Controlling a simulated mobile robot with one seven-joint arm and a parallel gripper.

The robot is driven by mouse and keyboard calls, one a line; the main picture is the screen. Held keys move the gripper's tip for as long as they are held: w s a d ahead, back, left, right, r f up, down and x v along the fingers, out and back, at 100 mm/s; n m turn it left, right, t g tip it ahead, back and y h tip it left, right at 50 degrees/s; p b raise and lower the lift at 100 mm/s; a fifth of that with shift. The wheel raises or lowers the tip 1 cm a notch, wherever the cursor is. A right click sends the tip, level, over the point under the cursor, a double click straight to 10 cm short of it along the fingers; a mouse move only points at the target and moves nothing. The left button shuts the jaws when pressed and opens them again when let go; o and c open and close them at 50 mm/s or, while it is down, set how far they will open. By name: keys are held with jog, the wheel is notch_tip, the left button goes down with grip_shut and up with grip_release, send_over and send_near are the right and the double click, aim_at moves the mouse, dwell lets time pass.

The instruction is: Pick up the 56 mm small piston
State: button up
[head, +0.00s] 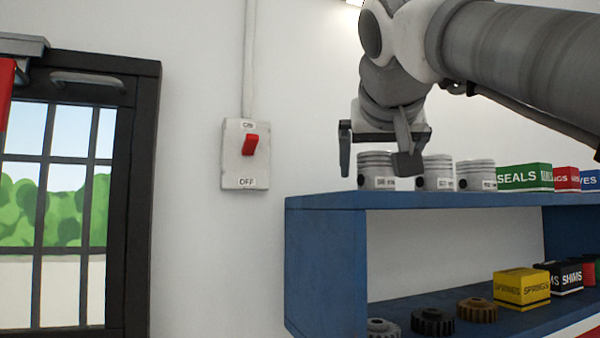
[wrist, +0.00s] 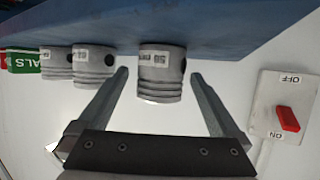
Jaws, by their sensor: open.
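Three grey pistons stand in a row on top of the blue shelf. The leftmost piston (head: 376,165) is in line with my gripper (head: 377,172) in the head view. In the wrist view, which is upside down, this piston (wrist: 162,85) shows between the two fingers of my gripper (wrist: 159,76). Its white label appears to read 56 mm. The jaws are open, one finger on each side, and I see no contact. The middle piston (head: 438,171) and right piston (head: 476,174) have labels too small to read surely; they also show at left in the wrist view.
The blue shelf (head: 325,255) holds a green SEALS box (head: 524,177) and more boxes right of the pistons. Gears and a yellow springs box (head: 521,288) are on the lower level. A wall switch (head: 245,154) and barred window lie left.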

aim_at(373, 178)
jog(key=p+x, duration=0.1)
jog(key=x, duration=0.3)
jog(key=shift+w+f, duration=0.2)
jog(key=shift+w, duration=0.1)
grip_shut()
jog(key=shift+r, duration=0.1)
